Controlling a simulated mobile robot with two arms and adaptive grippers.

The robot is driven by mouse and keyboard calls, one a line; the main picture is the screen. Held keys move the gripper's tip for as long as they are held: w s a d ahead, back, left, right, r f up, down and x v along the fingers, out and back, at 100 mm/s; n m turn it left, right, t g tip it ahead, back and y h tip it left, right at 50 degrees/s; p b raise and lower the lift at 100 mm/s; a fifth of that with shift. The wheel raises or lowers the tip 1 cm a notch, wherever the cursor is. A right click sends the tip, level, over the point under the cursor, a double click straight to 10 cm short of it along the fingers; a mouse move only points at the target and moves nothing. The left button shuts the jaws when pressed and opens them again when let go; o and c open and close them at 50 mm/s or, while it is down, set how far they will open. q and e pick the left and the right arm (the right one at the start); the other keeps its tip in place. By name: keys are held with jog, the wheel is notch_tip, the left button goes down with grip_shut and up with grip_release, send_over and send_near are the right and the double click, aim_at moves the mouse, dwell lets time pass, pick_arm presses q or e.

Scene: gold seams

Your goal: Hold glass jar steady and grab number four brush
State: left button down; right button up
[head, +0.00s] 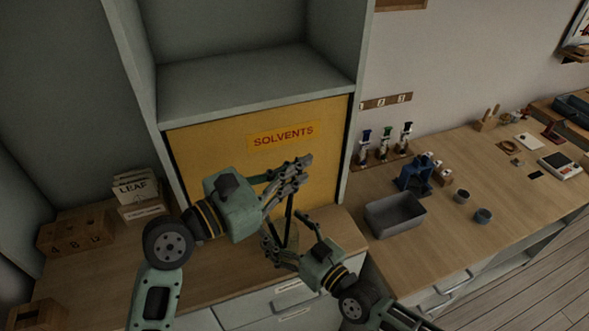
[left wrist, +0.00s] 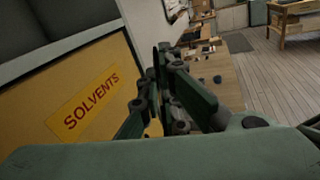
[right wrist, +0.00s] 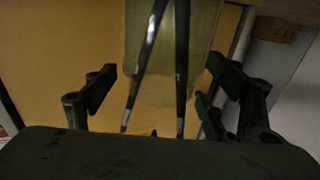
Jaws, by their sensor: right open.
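A pale, see-through vessel, apparently the glass jar (right wrist: 195,75), shows between the fingers of my right gripper in the right wrist view. Two dark thin sticks with shiny bands, apparently brushes (right wrist: 181,60), cross in front of it; I read no number on them. My right gripper (head: 279,240) is open, with its fingers (right wrist: 158,92) apart on either side of the jar; contact cannot be told. In the head view the jar is hard to make out among the fingers. My left gripper (head: 297,168) is higher, before the yellow door, its fingers (left wrist: 163,62) together and empty.
The yellow SOLVENTS door (head: 218,160) stands close behind both grippers. Numbered wooden boxes (head: 76,232) stand at left. The right bench's front is clear.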

jog(key=v, duration=1.2)
jog(key=shift+s, duration=0.1)
